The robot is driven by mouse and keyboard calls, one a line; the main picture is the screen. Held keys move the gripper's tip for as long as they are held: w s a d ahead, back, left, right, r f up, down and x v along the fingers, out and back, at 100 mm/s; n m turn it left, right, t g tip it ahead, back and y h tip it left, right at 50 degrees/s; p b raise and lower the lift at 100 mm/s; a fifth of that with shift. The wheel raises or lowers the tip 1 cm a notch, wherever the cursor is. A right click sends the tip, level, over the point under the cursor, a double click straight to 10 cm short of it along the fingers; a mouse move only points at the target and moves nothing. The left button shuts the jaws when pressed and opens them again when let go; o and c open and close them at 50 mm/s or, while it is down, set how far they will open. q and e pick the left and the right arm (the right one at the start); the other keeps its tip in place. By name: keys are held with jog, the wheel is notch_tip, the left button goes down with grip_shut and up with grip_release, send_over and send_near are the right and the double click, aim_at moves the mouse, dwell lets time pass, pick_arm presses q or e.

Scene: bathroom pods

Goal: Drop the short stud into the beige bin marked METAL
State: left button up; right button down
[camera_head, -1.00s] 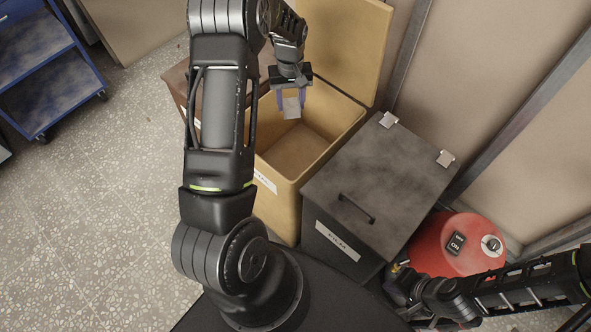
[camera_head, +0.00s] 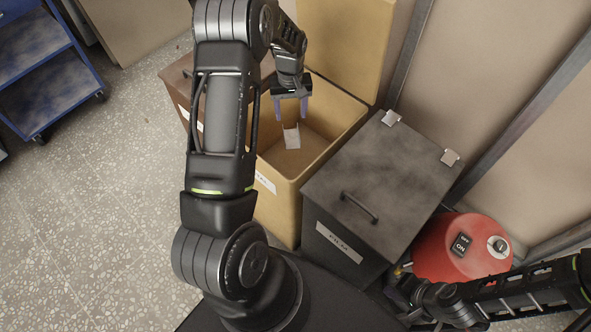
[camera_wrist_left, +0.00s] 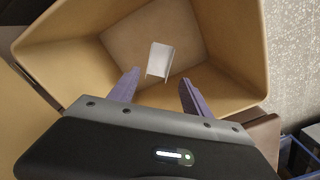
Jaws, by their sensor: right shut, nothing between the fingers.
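The short stud (camera_head: 291,137), a small pale metal piece, is inside the open beige bin (camera_head: 344,129), below my left gripper (camera_head: 291,108). In the left wrist view the stud (camera_wrist_left: 160,59) shows over the bin's floor, beyond the fingertips and apart from them. I cannot tell whether it is falling or resting. My left gripper (camera_wrist_left: 157,85) is open and empty over the bin. The bin's front label is partly hidden by my left arm. My right gripper (camera_head: 408,290) is low at the right, shut and empty beside the grey bin.
A closed grey bin (camera_head: 385,170) labelled FILM stands right of the beige bin. The beige lid (camera_head: 345,40) stands raised. A blue cart (camera_head: 50,75) is at far left, with clear floor between.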

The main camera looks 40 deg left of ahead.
pick_arm(q)
jog(key=shift+o, duration=1.3)
notch_tip(320, 180, up, 8)
jog(key=shift+f, duration=0.15)
